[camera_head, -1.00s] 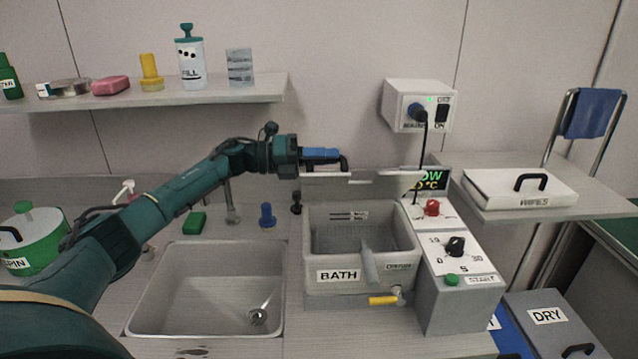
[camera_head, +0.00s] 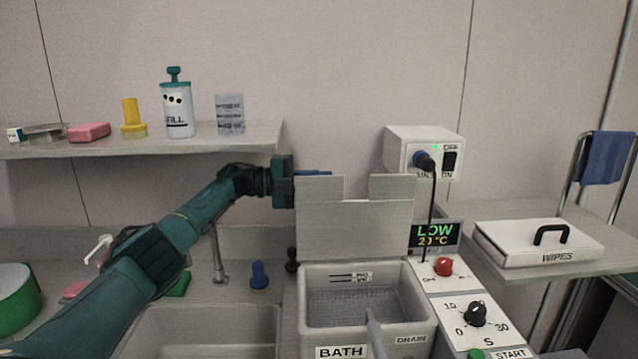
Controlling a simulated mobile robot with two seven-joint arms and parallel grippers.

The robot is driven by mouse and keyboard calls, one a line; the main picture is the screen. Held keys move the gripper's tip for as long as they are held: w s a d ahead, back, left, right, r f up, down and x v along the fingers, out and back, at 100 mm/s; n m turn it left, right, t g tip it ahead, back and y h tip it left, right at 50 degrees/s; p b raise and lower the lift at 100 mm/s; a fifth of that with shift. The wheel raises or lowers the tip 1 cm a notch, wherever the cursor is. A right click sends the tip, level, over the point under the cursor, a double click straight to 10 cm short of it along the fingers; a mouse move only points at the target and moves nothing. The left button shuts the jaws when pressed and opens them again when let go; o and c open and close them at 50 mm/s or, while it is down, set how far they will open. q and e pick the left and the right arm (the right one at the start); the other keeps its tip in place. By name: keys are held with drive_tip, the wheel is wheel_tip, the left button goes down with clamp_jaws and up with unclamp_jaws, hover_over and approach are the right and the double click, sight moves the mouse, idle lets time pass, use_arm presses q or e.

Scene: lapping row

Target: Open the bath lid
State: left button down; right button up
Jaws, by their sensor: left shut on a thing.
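The bath lid (camera_head: 355,225) is a light grey panel with a notch in its top edge. It stands roughly upright along the back edge of the bath, with its broad inner face towards me. The grey bath (camera_head: 345,300) below it is uncovered, and its inside shows, with level marks on the back wall. My left gripper (camera_head: 316,173) is at the lid's upper left, its blue fingers partly hidden behind the panel. It is shut on the lid's handle, which the panel hides. My right gripper is not in view.
A control panel with a red knob (camera_head: 443,266) and a black dial (camera_head: 475,314) stands right of the bath. A display (camera_head: 435,234) reads LOW 20 °C. A black cable hangs from the wall box (camera_head: 408,140). A sink (camera_head: 205,330) lies left, below my arm.

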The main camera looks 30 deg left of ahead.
use_arm(q)
drive_tip(key=shift+w+a+f, duration=0.1)
drive_tip(key=shift+w+a, duration=0.05)
drive_tip(key=shift+w, duration=0.05)
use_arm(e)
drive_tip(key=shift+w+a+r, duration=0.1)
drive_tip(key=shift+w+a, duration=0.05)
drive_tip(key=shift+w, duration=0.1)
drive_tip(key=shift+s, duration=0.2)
use_arm(q)
drive_tip(key=c, duration=1.4)
unclamp_jaws()
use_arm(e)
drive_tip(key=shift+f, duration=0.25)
use_arm(q)
drive_tip(key=b+v, duration=0.3)
drive_tip(key=v, duration=1)
drive_tip(key=shift+s, duration=0.15)
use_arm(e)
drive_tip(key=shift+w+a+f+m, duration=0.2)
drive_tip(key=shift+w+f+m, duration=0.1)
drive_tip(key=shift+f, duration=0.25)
use_arm(q)
drive_tip(key=shift+f, duration=0.1)
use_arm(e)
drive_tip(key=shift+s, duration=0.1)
